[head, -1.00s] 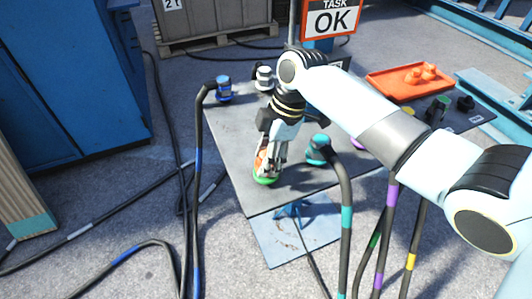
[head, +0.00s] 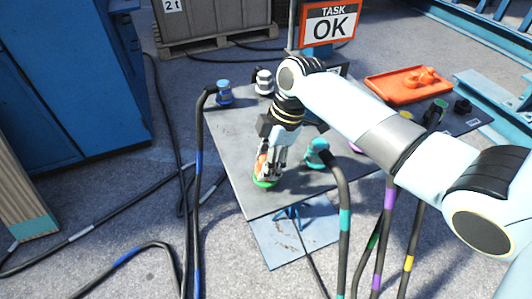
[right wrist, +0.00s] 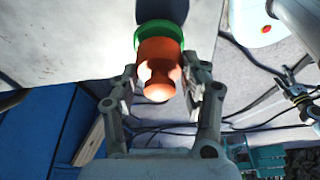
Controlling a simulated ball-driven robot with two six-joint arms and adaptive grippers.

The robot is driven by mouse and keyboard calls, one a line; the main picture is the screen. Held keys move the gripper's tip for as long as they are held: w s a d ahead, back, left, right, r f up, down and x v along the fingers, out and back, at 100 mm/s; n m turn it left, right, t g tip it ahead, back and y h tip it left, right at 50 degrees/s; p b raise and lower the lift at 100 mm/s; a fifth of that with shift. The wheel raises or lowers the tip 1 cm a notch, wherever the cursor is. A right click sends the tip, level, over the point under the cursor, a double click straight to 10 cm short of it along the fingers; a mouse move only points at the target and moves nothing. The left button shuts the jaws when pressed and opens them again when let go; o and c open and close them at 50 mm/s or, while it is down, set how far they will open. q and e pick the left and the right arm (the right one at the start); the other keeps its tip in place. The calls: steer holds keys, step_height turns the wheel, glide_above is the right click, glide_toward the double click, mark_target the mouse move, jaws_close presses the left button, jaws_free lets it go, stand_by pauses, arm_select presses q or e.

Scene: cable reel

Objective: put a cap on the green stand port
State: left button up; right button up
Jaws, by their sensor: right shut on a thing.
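An orange cap (right wrist: 158,72) is between the fingers of my right gripper (right wrist: 160,95), which is shut on it. The cap sits against the green ring of the green stand port (right wrist: 158,31), in line with it; I cannot tell how far it is seated. In the head view the right gripper (head: 270,165) points down over the green port (head: 264,184) near the table's front edge, hiding most of the cap. What looks like my left gripper (right wrist: 297,92) shows small at the right of the wrist view; its jaws are unclear.
A teal plug (head: 317,152) on a cable stands close right of my right gripper. A blue plug (head: 224,93) and a white-and-black port (head: 264,82) are behind. An orange tray (head: 385,88) with caps lies at the back right. The table (head: 225,140) is clear left of the gripper.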

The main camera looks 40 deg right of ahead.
steer(key=shift+f, duration=0.25)
steer(key=o, duration=1.2)
steer(key=shift+o, duration=0.2)
steer(key=v, duration=1.2)
